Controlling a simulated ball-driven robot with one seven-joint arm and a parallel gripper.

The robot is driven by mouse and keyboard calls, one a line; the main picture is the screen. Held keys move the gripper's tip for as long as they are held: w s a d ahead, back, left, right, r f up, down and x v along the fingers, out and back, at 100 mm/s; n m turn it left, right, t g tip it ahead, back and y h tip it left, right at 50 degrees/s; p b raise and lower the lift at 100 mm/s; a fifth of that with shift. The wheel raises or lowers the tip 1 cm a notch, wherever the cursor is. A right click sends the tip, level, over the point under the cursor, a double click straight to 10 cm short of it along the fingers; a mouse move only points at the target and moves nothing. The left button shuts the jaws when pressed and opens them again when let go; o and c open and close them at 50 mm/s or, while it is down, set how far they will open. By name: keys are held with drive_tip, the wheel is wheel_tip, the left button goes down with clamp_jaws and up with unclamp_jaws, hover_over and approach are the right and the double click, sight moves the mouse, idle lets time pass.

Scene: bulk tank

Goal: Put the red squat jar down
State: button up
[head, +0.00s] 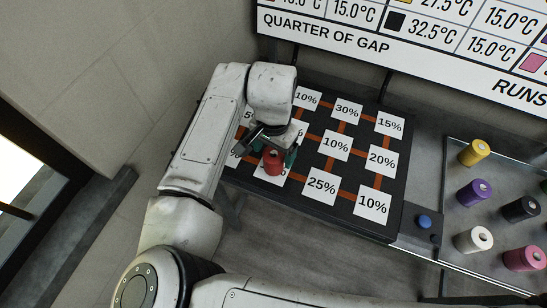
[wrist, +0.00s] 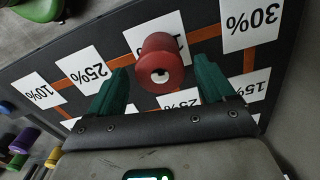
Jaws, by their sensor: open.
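The red squat jar (head: 272,162) stands on a white percentage card on the black board (head: 398,218), near the board's front-left part. In the wrist view the red jar (wrist: 160,66) shows its lid with a pale centre, and its card is partly hidden behind it. My gripper (head: 280,155) is right at the jar in the head view. In the wrist view its two green fingers (wrist: 160,82) are spread wide, one on each side of the jar, with gaps between them and the jar.
Other white cards with percentages, such as 25% (head: 322,186) and 20% (head: 382,160), lie bare on the board, joined by orange lines. A tray (head: 449,190) at right holds yellow (head: 474,152), purple (head: 474,192), black, white and pink jars. A blue knob (head: 424,221) sits between.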

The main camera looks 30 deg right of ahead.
sight(274, 154)
wheel_tip(274, 154, up, 7)
drive_tip(key=shift+r+b, duration=0.2)
drive_tip(key=shift+b, duration=0.25)
drive_tip(key=shift+s, duration=0.1)
